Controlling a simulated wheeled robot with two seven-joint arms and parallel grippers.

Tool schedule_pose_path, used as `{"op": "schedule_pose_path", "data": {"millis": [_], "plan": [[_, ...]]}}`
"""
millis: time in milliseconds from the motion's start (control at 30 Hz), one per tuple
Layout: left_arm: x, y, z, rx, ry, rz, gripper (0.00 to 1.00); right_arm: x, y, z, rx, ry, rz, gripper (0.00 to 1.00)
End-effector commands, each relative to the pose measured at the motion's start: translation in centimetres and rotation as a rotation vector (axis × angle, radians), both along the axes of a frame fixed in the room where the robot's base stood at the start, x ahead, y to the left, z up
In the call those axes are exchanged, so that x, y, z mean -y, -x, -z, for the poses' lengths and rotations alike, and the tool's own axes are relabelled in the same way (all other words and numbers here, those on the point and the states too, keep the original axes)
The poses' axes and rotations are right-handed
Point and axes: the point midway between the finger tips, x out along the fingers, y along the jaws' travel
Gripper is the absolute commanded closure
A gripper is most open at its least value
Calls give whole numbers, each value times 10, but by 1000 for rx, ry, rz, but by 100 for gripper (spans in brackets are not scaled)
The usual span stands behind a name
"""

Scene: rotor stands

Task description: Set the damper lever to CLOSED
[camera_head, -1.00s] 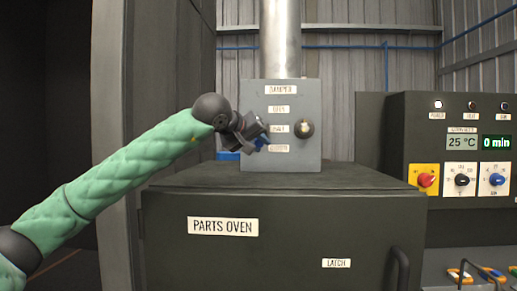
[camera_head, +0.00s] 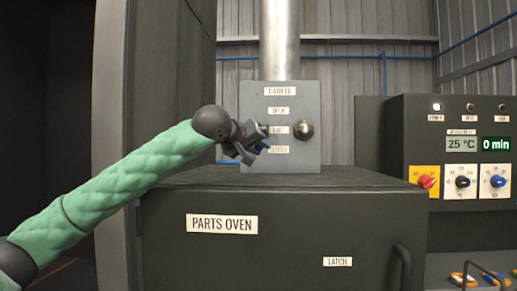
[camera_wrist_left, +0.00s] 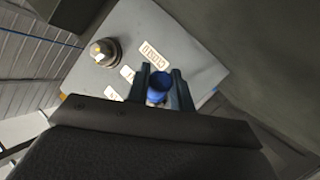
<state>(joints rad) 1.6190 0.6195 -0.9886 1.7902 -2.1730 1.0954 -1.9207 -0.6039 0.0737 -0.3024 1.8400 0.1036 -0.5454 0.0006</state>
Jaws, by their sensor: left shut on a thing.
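The grey damper panel (camera_head: 292,164) stands on top of the oven, with labels OPEN, HALF and CLOSED (camera_head: 279,149) from top to bottom. A round metal hub (camera_head: 304,130) is on its right side; it also shows in the left wrist view (camera_wrist_left: 103,52). My left gripper (camera_head: 262,143) is at the panel's left edge, level with the lower labels. In the left wrist view its fingers (camera_wrist_left: 158,90) are shut on the blue lever knob (camera_wrist_left: 158,82), close to the CLOSED label (camera_wrist_left: 152,53). The lever's arm is mostly hidden. My right gripper is not in view.
The dark parts oven (camera_head: 300,255) with its latch handle (camera_head: 403,265) is below the panel. A metal flue (camera_head: 280,40) rises behind it. A control box (camera_head: 397,130) with dials stands at the right. A dark wall (camera_head: 160,80) is close behind my left arm.

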Motion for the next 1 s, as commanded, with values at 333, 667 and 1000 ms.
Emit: {"op": "schedule_pose_path", "data": {"millis": [333,667,1000], "plan": [[0,0,2,-3,-3,0,56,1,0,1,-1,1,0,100],[-5,7,-1,0,-2,-1,56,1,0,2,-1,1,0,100],[-29,49,-13,-1,-3,-1,56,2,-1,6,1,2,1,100]]}}
